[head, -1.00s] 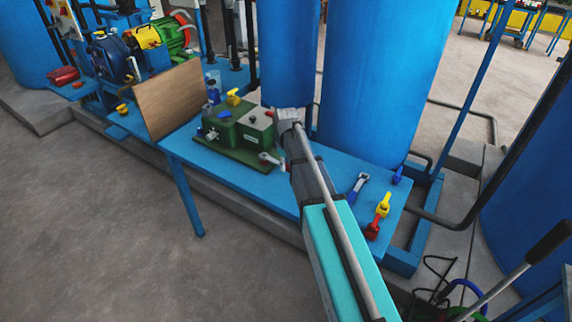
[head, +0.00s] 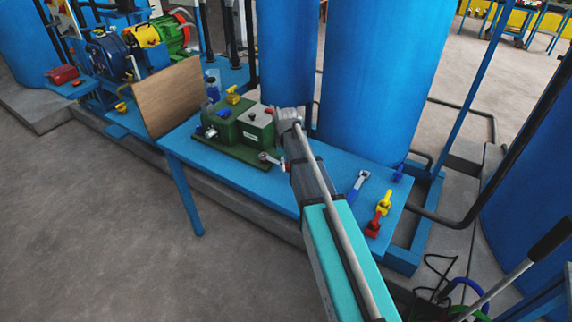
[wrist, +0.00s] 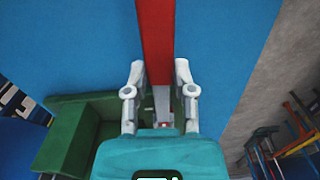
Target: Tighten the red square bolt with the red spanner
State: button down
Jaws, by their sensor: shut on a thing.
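My gripper (wrist: 160,95) is shut on the red spanner (wrist: 155,40), whose long flat bar runs up between the fingers and out of the top of the wrist view. In the head view my gripper (head: 287,116) is over the table at the right end of the green block (head: 225,128); my arm hides most of the spanner there. The green block also shows at lower left in the wrist view (wrist: 70,135). I cannot make out the red square bolt clearly, nor whether the spanner touches it.
The blue table (head: 330,178) holds a blue-handled spanner (head: 357,184) and small yellow (head: 384,203), red (head: 373,226) and blue (head: 398,172) pieces at its right end. A brown board (head: 168,97) stands left of the block. Large blue tanks (head: 375,75) rise close behind.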

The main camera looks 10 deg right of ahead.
jog(key=shift+f+b, duration=0.6)
jog(key=shift+f, duration=0.05)
jog(key=shift+c, duration=1.8)
grip_release()
jog(key=shift+r, duration=0.15)
notch_tip(320, 180, up, 8)
jog(key=p, duration=0.8)
